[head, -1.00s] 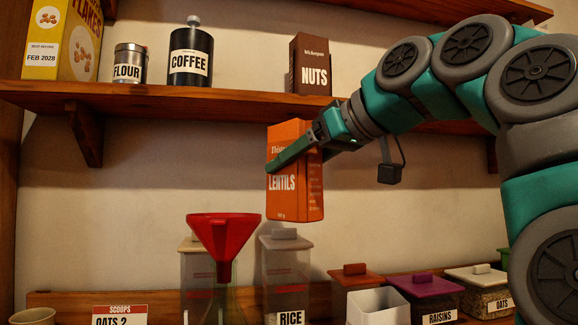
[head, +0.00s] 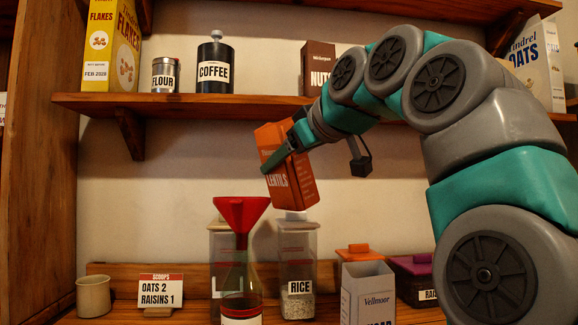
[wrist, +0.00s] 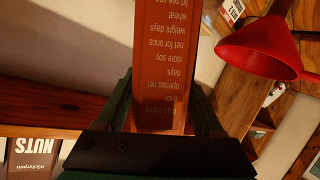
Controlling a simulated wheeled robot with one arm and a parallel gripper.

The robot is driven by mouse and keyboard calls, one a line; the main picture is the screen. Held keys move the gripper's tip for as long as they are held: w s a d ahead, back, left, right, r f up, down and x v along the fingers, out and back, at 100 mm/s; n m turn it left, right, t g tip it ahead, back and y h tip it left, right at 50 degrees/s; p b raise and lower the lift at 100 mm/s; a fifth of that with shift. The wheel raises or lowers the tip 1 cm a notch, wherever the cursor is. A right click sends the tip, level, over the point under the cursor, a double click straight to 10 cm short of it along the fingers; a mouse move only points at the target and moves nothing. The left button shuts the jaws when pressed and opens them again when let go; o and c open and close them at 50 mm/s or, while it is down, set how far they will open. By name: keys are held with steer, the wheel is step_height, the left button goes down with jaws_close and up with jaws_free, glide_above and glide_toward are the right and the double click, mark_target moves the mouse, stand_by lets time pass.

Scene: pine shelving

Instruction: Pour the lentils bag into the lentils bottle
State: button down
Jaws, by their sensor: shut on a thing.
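The orange lentils bag (head: 293,187), a box-shaped pack, hangs in the air in front of the wall, tilted with its top leaning left. My gripper (head: 279,155) is shut on it; in the wrist view the bag's printed side (wrist: 165,65) shows between the fingers. A red funnel (head: 241,212) sits in the mouth of a clear bottle (head: 240,275) on the lower shelf, below and left of the bag. The bottle's label is cut off or unreadable, so I cannot tell its name. The funnel also shows in the wrist view (wrist: 262,45), right of the bag.
A rice container (head: 297,255) stands right of the bottle, with a Vellmoor carton (head: 368,290) and raisins container (head: 418,270) further right. A scoops card (head: 161,289) and beige cup (head: 93,296) stand left. Flour (head: 164,75), coffee (head: 214,65) and nuts (head: 318,68) stand on the upper shelf.

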mark_target(288, 179)
steer(key=shift+f, duration=0.15)
stand_by(0.4)
steer(key=shift+d+f+n+b, duration=0.15)
steer(key=shift+f+n+b, duration=0.2)
steer(key=shift+b, duration=0.45)
steer(key=shift+f, duration=0.15)
steer(key=shift+f+t+h+b, duration=0.3)
steer(key=shift+f+b, duration=0.3)
steer(key=shift+b, duration=0.25)
steer(key=shift+f+n, duration=0.1)
steer(key=shift+n, duration=0.15)
steer(key=shift+w+d+f+b, duration=0.15)
steer(key=shift+f+b, duration=0.2)
steer(key=shift+b, duration=0.25)
steer(key=shift+n, duration=0.3)
steer(key=shift+w+d+f+t+b, duration=0.1)
steer(key=shift+f+t+b, duration=0.25)
steer(key=shift+b, duration=0.2)
